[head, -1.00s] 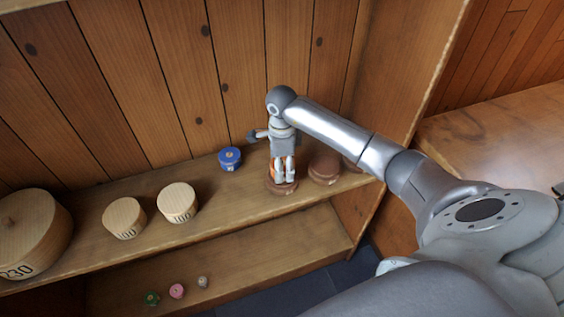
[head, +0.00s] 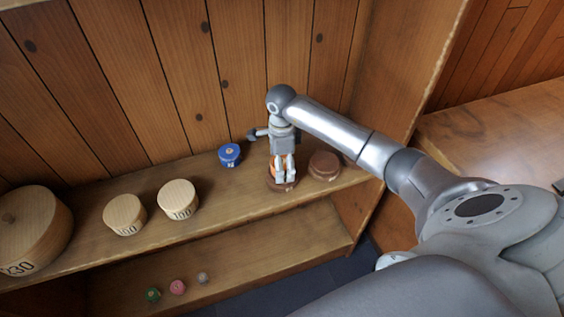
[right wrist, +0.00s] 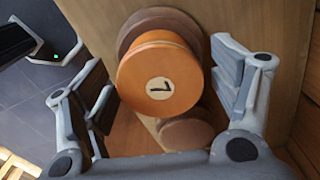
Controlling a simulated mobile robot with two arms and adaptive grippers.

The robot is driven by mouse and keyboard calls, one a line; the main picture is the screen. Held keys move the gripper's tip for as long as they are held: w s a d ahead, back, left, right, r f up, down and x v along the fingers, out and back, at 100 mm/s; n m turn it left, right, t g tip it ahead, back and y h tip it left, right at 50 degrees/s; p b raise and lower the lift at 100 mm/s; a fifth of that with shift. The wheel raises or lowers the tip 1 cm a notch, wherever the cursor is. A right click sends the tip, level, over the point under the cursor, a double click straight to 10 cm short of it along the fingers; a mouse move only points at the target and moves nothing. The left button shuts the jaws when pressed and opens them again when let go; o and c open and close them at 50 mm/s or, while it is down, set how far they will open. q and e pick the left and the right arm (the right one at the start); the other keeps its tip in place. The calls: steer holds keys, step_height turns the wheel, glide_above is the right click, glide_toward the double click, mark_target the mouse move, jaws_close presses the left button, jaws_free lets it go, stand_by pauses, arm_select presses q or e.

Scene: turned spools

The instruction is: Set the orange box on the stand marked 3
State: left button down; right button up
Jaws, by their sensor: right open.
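The orange box (right wrist: 158,80) is a round turned box with a dark mark like a 7 on a pale disc on its top. In the right wrist view it sits over a brown round stand (right wrist: 158,20), whose marking is hidden. In the head view a bit of the orange box (head: 272,171) shows behind the fingers, above the stand (head: 281,186). My right gripper (head: 284,172) is open, with its fingers on either side of the box, apart from it in the wrist view. A second brown stand (head: 325,165) is bare, its mark unreadable. My left gripper is not in view.
A blue box (head: 229,155) stands left of my gripper on the shelf (head: 80,243). Farther left are two pale round boxes (head: 124,215) (head: 178,200) and a large one (head: 35,230). Small green, pink and grey things lie on the lower shelf (head: 230,268). A wooden wall stands close behind.

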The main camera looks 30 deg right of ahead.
steer(key=shift+w+r+b, duration=0.1)
steer(key=shift+r+b, duration=0.2)
steer(key=shift+r, duration=0.15)
step_height(320, 180, up, 10)
steer(key=shift+f+b, duration=0.15)
steer(key=shift+b, duration=1.1)
steer(key=shift+r, duration=0.8)
